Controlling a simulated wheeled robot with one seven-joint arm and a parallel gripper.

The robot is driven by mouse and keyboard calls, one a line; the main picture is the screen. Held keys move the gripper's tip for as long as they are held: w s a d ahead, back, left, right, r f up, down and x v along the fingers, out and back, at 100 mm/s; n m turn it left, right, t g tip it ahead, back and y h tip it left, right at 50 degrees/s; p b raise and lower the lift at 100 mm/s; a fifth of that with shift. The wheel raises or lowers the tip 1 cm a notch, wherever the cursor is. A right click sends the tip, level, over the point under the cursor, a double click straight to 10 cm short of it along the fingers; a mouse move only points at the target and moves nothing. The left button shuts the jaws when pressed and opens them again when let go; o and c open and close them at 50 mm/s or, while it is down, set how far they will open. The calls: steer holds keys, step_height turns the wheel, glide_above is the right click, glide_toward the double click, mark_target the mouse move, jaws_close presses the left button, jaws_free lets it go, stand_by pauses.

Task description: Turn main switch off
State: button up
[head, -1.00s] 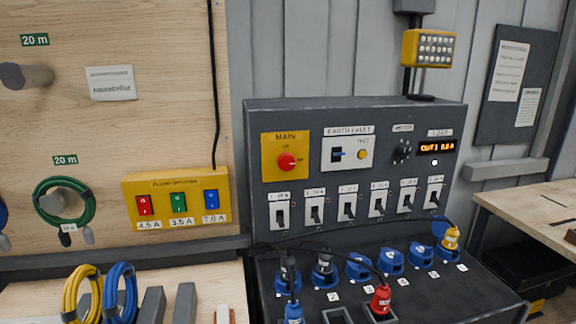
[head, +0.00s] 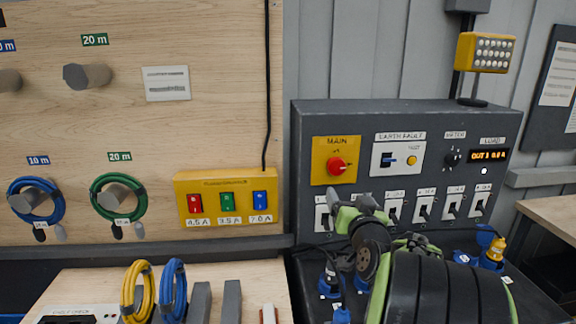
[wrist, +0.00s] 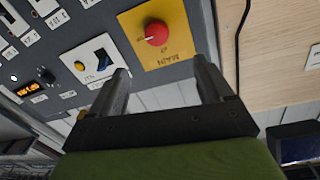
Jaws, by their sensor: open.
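The main switch is a red rotary knob (head: 337,166) on a yellow plate marked MAIN (head: 321,149), at the upper left of a dark grey panel. In the wrist view the red knob (wrist: 156,32) shows upside down, just beyond and between my fingers. My gripper (wrist: 162,78) is open and empty, its two dark fingers apart and short of the panel. In the head view my green and black arm reaches up from the lower right, below the knob. The knob's pointer is too small to read for sure.
The earth fault plate (head: 398,156) with a blue switch and yellow button sits right of the knob. A row of breaker switches (head: 423,208) lies below, partly hidden by my arm. Blue sockets with plugs stand on the sloped front. A yellow fuse box (head: 228,198) hangs at left.

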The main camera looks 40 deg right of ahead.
mark_target(338, 167)
steer(key=p+x, duration=0.2)
steer(key=x, duration=0.5)
steer(key=p+x, duration=0.3)
steer(key=x, duration=0.5)
steer(key=shift+d+r, duration=0.25)
steer(key=shift+d, duration=0.3)
steer(key=c, duration=1)
steer(key=shift+c, duration=0.2)
